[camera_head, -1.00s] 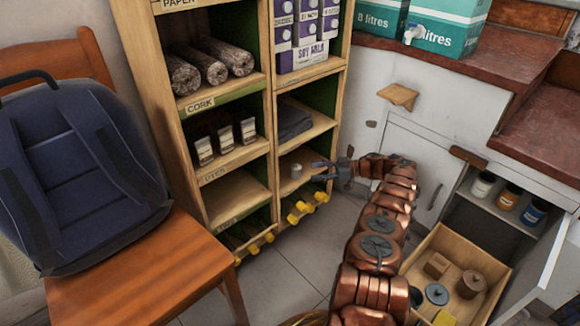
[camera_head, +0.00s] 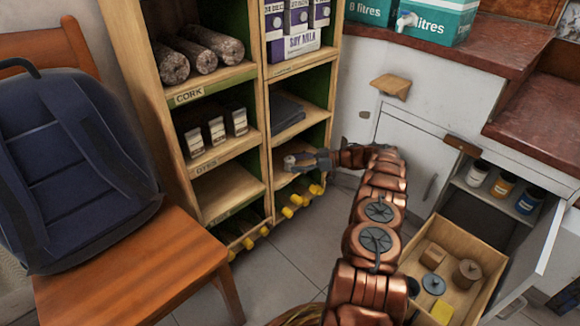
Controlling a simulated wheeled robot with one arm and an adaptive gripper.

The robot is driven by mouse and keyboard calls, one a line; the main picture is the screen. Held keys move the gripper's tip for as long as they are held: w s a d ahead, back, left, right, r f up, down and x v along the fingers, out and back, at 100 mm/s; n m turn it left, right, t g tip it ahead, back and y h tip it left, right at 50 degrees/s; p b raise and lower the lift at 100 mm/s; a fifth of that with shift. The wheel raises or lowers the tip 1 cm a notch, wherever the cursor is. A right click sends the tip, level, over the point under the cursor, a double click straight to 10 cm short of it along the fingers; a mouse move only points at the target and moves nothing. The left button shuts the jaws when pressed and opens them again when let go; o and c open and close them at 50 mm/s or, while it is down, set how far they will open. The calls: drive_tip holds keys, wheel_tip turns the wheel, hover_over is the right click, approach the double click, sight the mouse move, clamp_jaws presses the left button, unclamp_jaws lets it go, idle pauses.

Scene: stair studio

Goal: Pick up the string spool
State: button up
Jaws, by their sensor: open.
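A small grey cylinder (camera_head: 290,160), which looks like the string spool, stands on a lower shelf (camera_head: 282,180) in the right column of the wooden rack. My gripper (camera_head: 293,163) is open at that shelf, with its fingers at the cylinder and partly covering it. They look to be on either side of it, but I cannot tell whether they touch it. My copper arm reaches in from the lower right.
Folded dark cloth (camera_head: 286,112) lies on the shelf above. Yellow-capped bottles (camera_head: 297,201) lie below. An open drawer (camera_head: 418,262) with small items sits at right, beside an open cabinet door (camera_head: 540,250). A chair (camera_head: 130,270) with a backpack (camera_head: 75,175) stands at left.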

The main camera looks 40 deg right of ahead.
drive_tip(key=shift+b+x, duration=0.55)
drive_tip(key=shift+x, duration=0.95)
drive_tip(key=shift+r, duration=0.1)
drive_tip(key=c, duration=1.2)
